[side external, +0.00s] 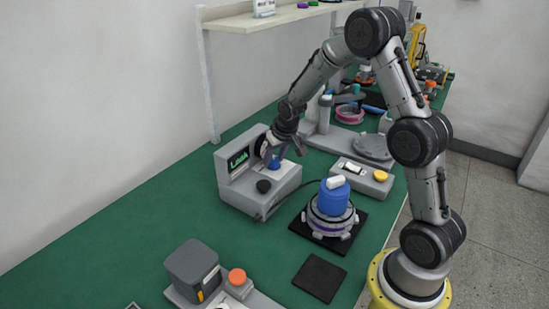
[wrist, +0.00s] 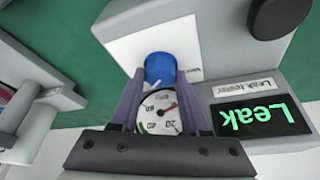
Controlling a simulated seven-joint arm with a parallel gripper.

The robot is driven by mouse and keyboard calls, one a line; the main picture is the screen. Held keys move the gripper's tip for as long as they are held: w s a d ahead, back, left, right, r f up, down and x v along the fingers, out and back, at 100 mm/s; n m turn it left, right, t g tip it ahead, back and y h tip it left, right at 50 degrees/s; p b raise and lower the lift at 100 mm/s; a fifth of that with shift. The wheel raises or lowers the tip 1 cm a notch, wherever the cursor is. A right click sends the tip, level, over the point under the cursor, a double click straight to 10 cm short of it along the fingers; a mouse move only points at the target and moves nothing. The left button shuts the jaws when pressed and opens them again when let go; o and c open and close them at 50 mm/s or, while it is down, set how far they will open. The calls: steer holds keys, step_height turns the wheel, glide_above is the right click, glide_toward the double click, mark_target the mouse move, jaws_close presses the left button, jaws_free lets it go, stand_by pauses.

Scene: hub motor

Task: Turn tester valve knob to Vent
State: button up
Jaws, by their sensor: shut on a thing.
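The grey leak tester (side external: 236,193) stands on the green bench, with a lit green "Leak" display (side external: 238,161). Its blue valve knob (side external: 275,164) is partly hidden by my gripper (side external: 272,154). In the wrist view, the blue knob (wrist: 160,66) sits between the fingertips of my gripper (wrist: 160,74), which is shut on it. A pale pointer mark shows on the knob's lower edge, towards the round gauge (wrist: 160,113). Small print beside the knob is partly covered by a finger and not legible. The display (wrist: 262,117) reads "Leak" upside down.
A black knob (side external: 263,186) is on the tester's front. A blue-topped hub motor (side external: 334,199) stands on a black mat to the right. A box with a yellow button (side external: 380,176) is behind it.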

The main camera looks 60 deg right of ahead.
jaws_close()
steer(key=shift+n+y, duration=0.3)
steer(key=shift+n, duration=0.2)
steer(key=n+y, duration=0.1)
steer(key=n, duration=0.4)
steer(key=shift+d+y, duration=0.15)
steer(key=shift+y, duration=0.25)
steer(key=shift+n+y, duration=0.9)
steer(key=shift+n, duration=1.4)
